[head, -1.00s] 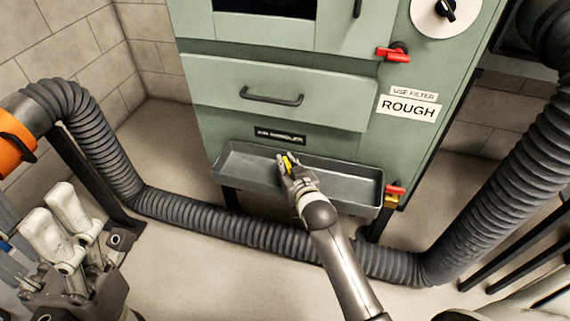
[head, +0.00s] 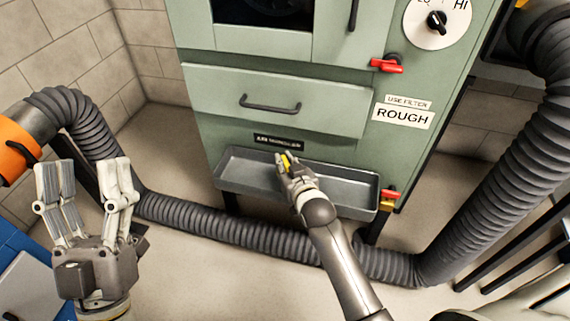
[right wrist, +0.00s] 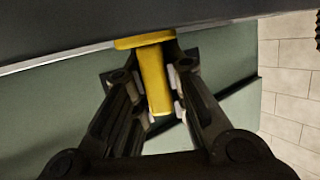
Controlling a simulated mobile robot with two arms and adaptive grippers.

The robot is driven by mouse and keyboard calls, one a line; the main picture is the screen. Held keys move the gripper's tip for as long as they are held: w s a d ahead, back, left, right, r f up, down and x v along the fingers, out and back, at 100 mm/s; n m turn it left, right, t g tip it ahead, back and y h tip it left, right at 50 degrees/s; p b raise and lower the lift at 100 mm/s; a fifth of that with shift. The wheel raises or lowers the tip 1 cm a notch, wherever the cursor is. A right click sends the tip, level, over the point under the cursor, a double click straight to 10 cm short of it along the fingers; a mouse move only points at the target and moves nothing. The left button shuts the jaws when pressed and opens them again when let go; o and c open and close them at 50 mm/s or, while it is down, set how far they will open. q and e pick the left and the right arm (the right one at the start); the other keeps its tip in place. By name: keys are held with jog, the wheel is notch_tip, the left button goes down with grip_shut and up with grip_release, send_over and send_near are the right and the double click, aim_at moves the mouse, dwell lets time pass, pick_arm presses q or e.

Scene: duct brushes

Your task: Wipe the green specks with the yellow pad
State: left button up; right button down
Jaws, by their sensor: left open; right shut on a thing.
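The yellow pad (head: 287,160) is small in the head view, held at the grey tray (head: 340,187) under the machine's drawer. My right gripper (head: 285,167) is shut on it. In the right wrist view, the pad's yellow grip (right wrist: 152,82) stands between my right fingers (right wrist: 155,88), and its wider yellow end meets a dark surface. I cannot tell whether it presses on the tray or is just clear of it. My left gripper (head: 90,185) is open and empty at the lower left, away from the tray. I cannot make out any green specks.
A green machine (head: 230,130) with a drawer handle (head: 270,104) stands above the tray. Red levers (head: 387,65) and a dial (head: 437,22) are on its right side. A ribbed grey duct (head: 230,228) runs along the floor in front. A blue object (head: 15,255) is at the lower left.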

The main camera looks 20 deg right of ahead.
jog(key=shift+r+p, duration=0.4)
jog(key=shift+r, duration=0.05)
jog(key=shift+r+p, duration=0.7)
pick_arm(q)
jog(key=shift+w+f+g+y, duration=1.4)
jog(key=shift+w+f+g, duration=1.25)
jog(key=shift+f+g, duration=1.9)
pick_arm(e)
jog(key=shift+r+p, duration=0.3)
jog(key=shift+p, duration=0.05)
jog(key=shift+r+p, duration=0.3)
jog(key=shift+p, duration=0.05)
jog(key=shift+r+p, duration=0.6)
jog(key=shift+p, duration=0.05)
pick_arm(q)
jog(key=s+a+f+g+y, duration=0.1)
jog(key=s+f+g, duration=0.1)
jog(key=f, duration=0.4)
jog(key=s+a+f+g+y, duration=0.1)
jog(key=a+f+g, duration=0.1)
jog(key=f, duration=0.4)
jog(key=shift+s+f+n+g, duration=0.3)
jog(key=shift+s+f+g, duration=0.1)
jog(key=shift+g, duration=0.25)
pick_arm(e)
jog(key=shift+r, duration=0.25)
